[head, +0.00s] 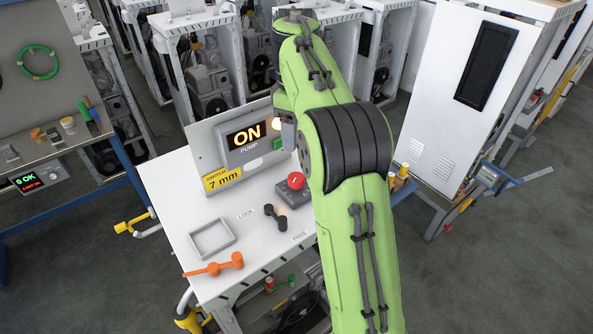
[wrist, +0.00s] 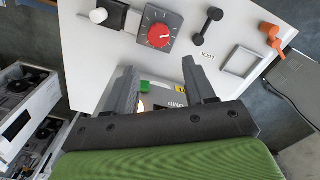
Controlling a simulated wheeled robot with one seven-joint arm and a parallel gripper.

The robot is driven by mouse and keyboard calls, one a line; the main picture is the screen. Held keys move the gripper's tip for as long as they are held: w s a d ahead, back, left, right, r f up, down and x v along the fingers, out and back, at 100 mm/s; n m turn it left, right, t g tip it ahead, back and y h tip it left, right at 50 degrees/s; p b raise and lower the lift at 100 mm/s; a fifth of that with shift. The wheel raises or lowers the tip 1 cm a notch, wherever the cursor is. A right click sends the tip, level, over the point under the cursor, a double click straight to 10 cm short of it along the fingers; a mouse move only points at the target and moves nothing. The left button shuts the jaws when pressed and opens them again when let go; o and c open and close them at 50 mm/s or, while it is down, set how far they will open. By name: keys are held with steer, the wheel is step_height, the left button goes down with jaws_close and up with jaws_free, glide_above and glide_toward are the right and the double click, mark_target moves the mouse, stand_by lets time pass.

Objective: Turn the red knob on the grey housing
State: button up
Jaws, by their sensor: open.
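The red knob (head: 297,180) sits on a dark grey housing (head: 292,198) on the white table, beside my arm. In the wrist view the round red knob (wrist: 160,36), with a pale mark on its face, and the housing (wrist: 180,22) show in full, with tick marks around the knob. My gripper (wrist: 160,70) is open, its two dark fingers apart with nothing held between them. The knob lies beyond the fingertips in the picture, apart from them. In the head view my green arm hides the gripper.
A panel (head: 208,138) with a lit ON display stands behind the housing. A dark dumbbell-shaped piece (head: 275,216), an empty grey frame (head: 212,238) and an orange tool (head: 213,265) lie on the white table (head: 180,215). A black block with a white knob (wrist: 103,14) is beside the housing.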

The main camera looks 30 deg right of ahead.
mark_target(296, 177)
step_height(296, 177, down, 14)
steer(key=b, duration=0.3)
steer(key=shift+r+b, duration=0.15)
steer(key=shift+b, duration=0.2)
steer(key=shift+d+f, duration=0.1)
steer(key=shift+f, duration=0.2)
steer(key=shift+w, duration=0.1)
steer(key=shift+r, duration=0.1)
steer(key=c, duration=0.8)
steer(key=m+p, duration=0.1)
steer(key=m, duration=0.4)
steer(key=o, duration=0.8)
